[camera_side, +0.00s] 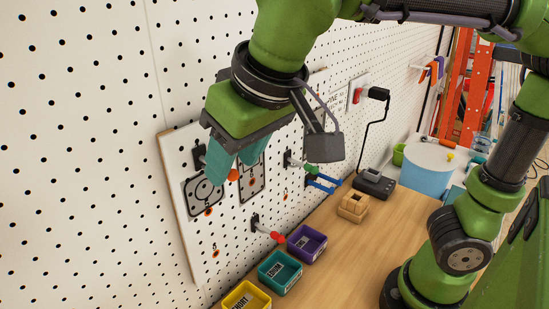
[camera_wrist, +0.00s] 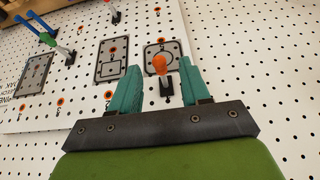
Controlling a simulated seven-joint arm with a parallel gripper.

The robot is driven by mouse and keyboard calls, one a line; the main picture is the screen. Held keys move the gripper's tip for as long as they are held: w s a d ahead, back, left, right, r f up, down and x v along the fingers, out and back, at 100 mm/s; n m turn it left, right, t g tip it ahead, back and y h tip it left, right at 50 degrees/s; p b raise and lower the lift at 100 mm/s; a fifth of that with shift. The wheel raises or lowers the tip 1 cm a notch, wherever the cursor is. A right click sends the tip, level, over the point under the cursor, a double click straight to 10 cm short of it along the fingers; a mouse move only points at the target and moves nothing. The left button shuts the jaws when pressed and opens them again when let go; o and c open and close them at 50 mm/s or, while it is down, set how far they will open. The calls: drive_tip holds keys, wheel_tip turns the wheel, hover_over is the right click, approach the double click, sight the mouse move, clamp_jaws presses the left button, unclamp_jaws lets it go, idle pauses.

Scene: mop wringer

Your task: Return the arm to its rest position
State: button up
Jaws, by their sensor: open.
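My gripper (camera_side: 236,158) has teal fingers on a dark bracket and a green body. It is close to the white pegboard panel, high at its left part in the side view. In the wrist view the gripper (camera_wrist: 158,88) has its fingers spread, with an orange-tipped tool (camera_wrist: 160,65) on a black holder showing between and beyond them. I cannot tell whether the fingers touch it. Nothing is held between the fingers. In the side view the orange tip (camera_side: 233,175) shows just beside the fingers.
Yellow (camera_side: 247,297), teal (camera_side: 280,271) and purple (camera_side: 307,243) bins line the wooden table (camera_side: 375,235) along the wall. A wooden block (camera_side: 353,206) and a black device (camera_side: 374,183) stand farther back. Red-tipped (camera_side: 277,237) and blue (camera_side: 323,184) tools stick out from the panel.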

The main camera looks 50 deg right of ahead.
drive_tip(key=shift+w+f, duration=0.25)
drive_tip(key=shift+f, duration=0.4)
drive_tip(key=shift+r, duration=0.1)
drive_tip(key=v, duration=1.7)
drive_tip(key=x, duration=1.7)
drive_tip(key=s+f, duration=0.1)
drive_tip(key=s, duration=0.5)
